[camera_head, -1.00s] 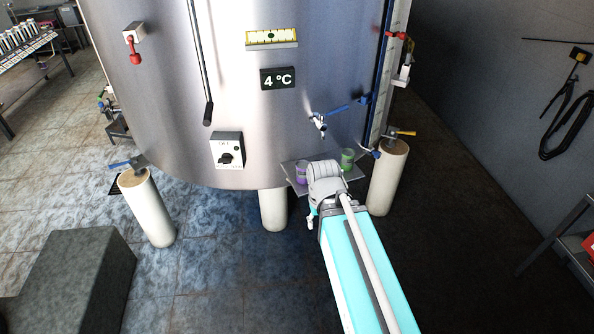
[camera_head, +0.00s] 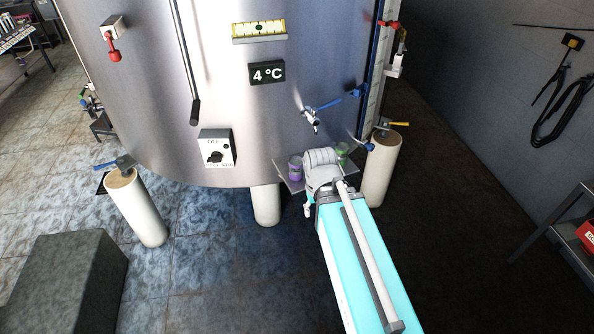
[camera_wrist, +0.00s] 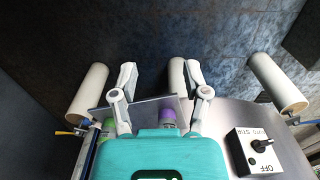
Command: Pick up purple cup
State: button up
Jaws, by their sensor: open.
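The purple cup (camera_head: 295,169) stands on a small grey tray (camera_head: 290,184) at the front of the tank, just left of my wrist in the head view. In the wrist view the purple cup (camera_wrist: 168,117) shows beyond my gripper body, nearer the right finger than the left. My gripper (camera_wrist: 160,72) is open and empty, its two pale fingers spread over the tray (camera_wrist: 150,108). No contact with the cup is visible.
A green cup (camera_head: 342,151) stands on the same tray, right of my wrist. A tap (camera_head: 311,118) with a blue lever sits above the tray on the steel tank (camera_head: 160,90). Thick white legs (camera_head: 380,172) flank the tray. A grey block (camera_head: 70,275) lies at lower left.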

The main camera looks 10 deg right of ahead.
jog(key=o, duration=0.4)
jog(key=shift+w+f, duration=0.2)
jog(key=shift+w, duration=0.05)
jog(key=m+t+h+b, duration=0.9)
jog(key=t+h+b, duration=0.1)
jog(key=b, duration=0.3)
send_near(296, 169)
notch_tip(296, 169, up, 3)
jog(key=a, duration=0.2)
jog(key=shift+w+r, duration=0.15)
jog(key=shift+r, duration=0.15)
jog(key=shift+g+y, duration=0.3)
jog(key=shift+b+x, duration=1.85)
jog(key=shift+x, duration=2.45)
jog(key=shift+d, duration=0.1)
